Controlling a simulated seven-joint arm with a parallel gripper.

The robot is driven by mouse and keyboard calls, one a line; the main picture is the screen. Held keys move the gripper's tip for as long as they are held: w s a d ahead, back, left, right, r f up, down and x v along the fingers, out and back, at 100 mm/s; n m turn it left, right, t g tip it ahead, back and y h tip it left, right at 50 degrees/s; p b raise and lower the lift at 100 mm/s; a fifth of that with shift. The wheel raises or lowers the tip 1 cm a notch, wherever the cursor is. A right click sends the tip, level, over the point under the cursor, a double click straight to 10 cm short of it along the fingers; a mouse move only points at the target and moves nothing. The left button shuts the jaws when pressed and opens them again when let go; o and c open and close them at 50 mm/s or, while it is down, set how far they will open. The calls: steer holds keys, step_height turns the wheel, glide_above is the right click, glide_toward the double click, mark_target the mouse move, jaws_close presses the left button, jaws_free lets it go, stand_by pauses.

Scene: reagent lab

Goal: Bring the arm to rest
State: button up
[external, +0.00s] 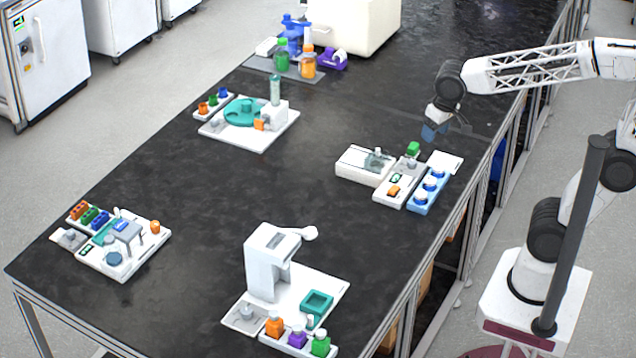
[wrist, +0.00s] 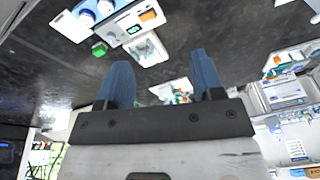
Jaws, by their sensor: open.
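My gripper (external: 434,132) is at the upper right in the external view, held above the black table (external: 330,200) near its right edge. In the wrist view its two blue fingers (wrist: 160,85) stand wide apart with nothing between them. It is behind and above the white station with the blue tray (external: 428,190), apart from it. My arm reaches in from the right, its forearm roughly level.
A white dispenser station (external: 268,262) stands at the front, a small station with coloured blocks (external: 122,250) at the left. A teal turntable station (external: 243,112) and bottles (external: 308,66) are farther back. The table's middle is clear.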

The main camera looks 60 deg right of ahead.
steer(key=s+d+f+n, duration=0.2)
steer(key=s+d, duration=0.3)
steer(key=s, duration=0.5)
steer(key=shift+s+d+f+n, duration=0.25)
steer(key=shift+s+f+n, duration=0.15)
steer(key=shift+f, duration=0.5)
